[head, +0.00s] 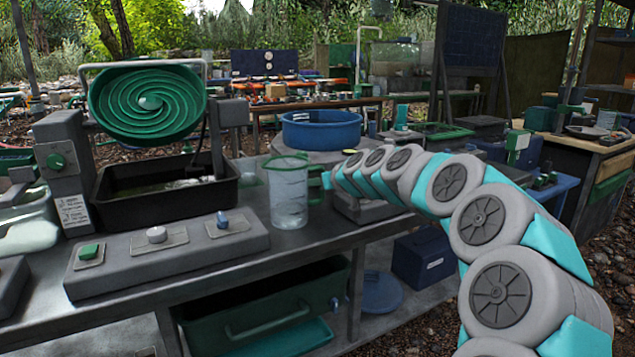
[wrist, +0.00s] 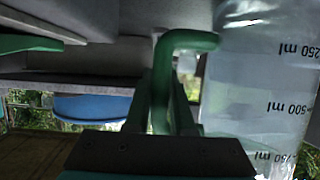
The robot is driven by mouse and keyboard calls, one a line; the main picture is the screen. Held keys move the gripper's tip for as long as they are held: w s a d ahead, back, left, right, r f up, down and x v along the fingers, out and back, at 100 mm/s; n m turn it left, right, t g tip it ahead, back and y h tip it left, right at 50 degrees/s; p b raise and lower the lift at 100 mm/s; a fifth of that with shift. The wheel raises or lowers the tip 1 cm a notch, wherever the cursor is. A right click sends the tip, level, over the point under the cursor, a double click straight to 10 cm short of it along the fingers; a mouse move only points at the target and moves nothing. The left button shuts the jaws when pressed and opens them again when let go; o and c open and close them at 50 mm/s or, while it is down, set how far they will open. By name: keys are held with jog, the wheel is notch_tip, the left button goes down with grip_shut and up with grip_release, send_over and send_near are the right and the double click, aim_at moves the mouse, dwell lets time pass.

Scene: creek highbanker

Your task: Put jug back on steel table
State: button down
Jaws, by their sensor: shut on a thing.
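The jug (head: 288,195) is clear with a green rim and a green handle, and it stands upright over the front part of the steel table (head: 312,236). I cannot tell whether its base touches the table top. My gripper (head: 326,180) comes from the right and is shut on the jug's green handle. In the wrist view, the jug (wrist: 262,85) appears upside down at the right with its volume marks showing, and its handle (wrist: 190,40) runs down between the fingers of my gripper (wrist: 165,95). The fingers hide part of the handle.
A green spiral wheel (head: 148,103) over a black tub (head: 165,190) stands left of the jug. A grey control panel (head: 170,250) lies along the table's front. A blue basin (head: 320,130) is behind. A green bin (head: 265,305) sits on the lower shelf.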

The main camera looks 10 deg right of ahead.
jog(key=shift+f, duration=0.15)
jog(key=c, duration=0.8)
grip_release()
jog(key=shift+o, duration=0.2)
jog(key=shift+s+r, duration=0.1)
jog(key=shift+r, duration=0.15)
jog(key=b+v, duration=0.1)
jog(key=v, duration=1)
jog(key=shift+s+d, duration=0.2)
jog(key=shift+s, duration=0.2)
jog(key=shift+r, duration=0.1)
